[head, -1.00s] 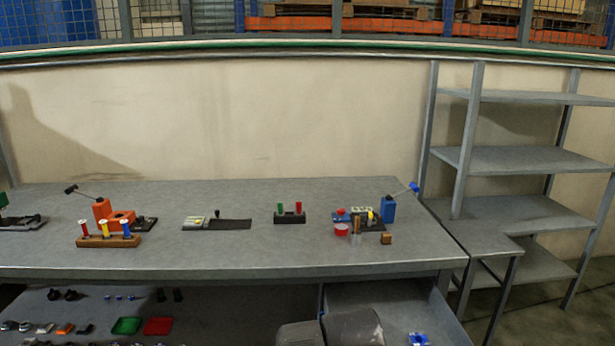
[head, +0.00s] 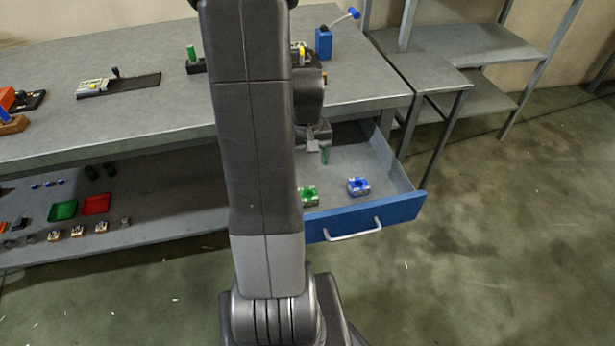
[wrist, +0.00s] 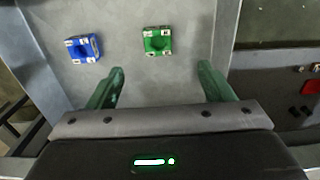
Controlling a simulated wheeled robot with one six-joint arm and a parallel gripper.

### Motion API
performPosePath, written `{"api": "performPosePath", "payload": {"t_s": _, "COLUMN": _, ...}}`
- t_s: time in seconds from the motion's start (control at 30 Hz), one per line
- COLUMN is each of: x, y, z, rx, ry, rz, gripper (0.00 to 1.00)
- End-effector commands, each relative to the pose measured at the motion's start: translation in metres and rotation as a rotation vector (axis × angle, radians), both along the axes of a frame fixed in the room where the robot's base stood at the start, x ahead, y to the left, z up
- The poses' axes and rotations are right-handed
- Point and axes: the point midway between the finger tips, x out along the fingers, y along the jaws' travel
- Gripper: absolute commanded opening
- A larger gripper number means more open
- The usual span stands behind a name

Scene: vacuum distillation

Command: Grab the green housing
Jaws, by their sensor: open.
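The green housing (wrist: 157,40) lies on the drawer floor. It is a small green block with pale corners and a round recess in its middle. In the head view the green housing (head: 309,196) is near the drawer front, partly beside my arm. My gripper (wrist: 160,78) is open and empty in the wrist view. Its two green fingers are spread wide, with the housing beyond the fingertips and between their lines. In the head view my gripper (head: 319,150) hangs over the back part of the drawer, mostly hidden by my arm.
A blue housing (head: 358,187) lies beside the green one, also in the wrist view (wrist: 83,48). A green tray (head: 63,211) and red tray (head: 96,205) sit on the lower shelf.

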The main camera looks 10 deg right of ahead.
Motion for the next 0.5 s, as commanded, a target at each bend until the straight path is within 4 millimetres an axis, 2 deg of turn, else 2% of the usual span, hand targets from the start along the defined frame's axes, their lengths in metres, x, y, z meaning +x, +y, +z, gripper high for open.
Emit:
{"api": "performPosePath", "payload": {"t_s": 0.1, "x": 0.008, "y": -0.004, "z": -0.01, "rx": 0.004, "ry": 0.002, "rz": -0.003, "gripper": 0.75}}
{"api": "performPosePath", "payload": {"t_s": 0.27, "x": 0.009, "y": -0.004, "z": -0.028, "rx": 0.005, "ry": 0.005, "rz": -0.003, "gripper": 0.75}}
{"api": "performPosePath", "payload": {"t_s": 0.5, "x": 0.008, "y": -0.004, "z": -0.073, "rx": 0.005, "ry": 0.007, "rz": -0.003, "gripper": 0.75}}
